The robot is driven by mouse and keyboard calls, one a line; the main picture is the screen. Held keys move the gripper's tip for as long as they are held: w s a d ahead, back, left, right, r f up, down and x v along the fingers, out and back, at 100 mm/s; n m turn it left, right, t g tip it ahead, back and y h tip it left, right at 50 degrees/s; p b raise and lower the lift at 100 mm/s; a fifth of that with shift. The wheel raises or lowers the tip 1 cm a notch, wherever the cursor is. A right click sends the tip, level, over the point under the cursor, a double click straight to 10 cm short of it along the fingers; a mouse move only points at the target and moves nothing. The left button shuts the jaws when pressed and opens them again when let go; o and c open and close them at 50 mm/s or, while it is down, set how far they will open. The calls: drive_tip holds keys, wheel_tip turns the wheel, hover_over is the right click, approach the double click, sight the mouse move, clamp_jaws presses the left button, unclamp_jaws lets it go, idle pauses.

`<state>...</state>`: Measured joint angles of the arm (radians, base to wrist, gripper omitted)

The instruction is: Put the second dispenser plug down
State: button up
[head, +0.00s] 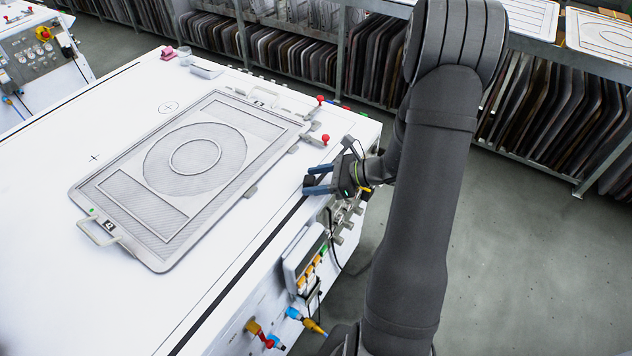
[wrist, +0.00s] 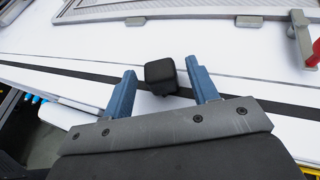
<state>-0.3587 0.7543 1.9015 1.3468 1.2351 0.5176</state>
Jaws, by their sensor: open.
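In the wrist view a small black block with rounded edges (wrist: 161,75), seemingly the dispenser plug, stands between the fingers at the black stripe near the table edge. Whether it rests fully on the surface is hard to tell. My gripper (wrist: 161,88) is open, with one blue finger on each side of the block and a visible gap to both.
A grey mesh frame (head: 262,180) with a round ring lies on the table, left of my gripper. Clamps with red knobs (head: 325,138) stand near its corner. Coloured connectors (head: 312,325) and cables stick out of the table's side below.

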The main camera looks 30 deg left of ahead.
drive_tip(key=v, duration=1.2)
drive_tip(key=x, duration=1.2)
drive_tip(key=shift+f, duration=0.45)
drive_tip(key=shift+r, duration=0.2)
